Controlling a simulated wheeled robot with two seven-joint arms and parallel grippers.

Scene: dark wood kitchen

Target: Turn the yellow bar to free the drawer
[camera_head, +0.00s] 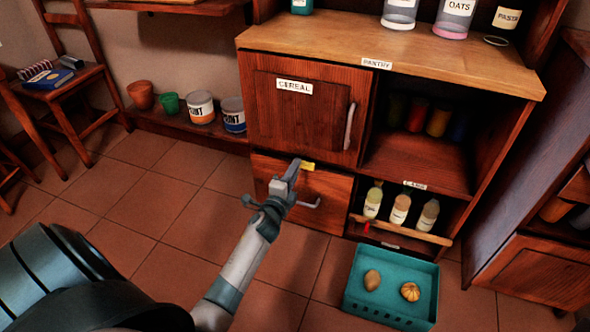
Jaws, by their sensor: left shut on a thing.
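The yellow bar (308,166) is at the top edge of the drawer (330,186), just under the cereal cabinet door. Only a short stub of it shows, pointing right from my fingers; the rest is hidden. My left gripper (293,168) reaches up from below and is shut on the yellow bar. The drawer front looks closed, and its grey handle (310,204) is to the right of my gripper. My arm hides part of the drawer front. My right gripper is not in view.
The cereal door (290,120) above is closed, with a vertical handle (349,127). A teal crate (365,312) holding two vegetables stands on the floor at right. Bottles (400,209) stand on the low shelf. Tiled floor at left is clear.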

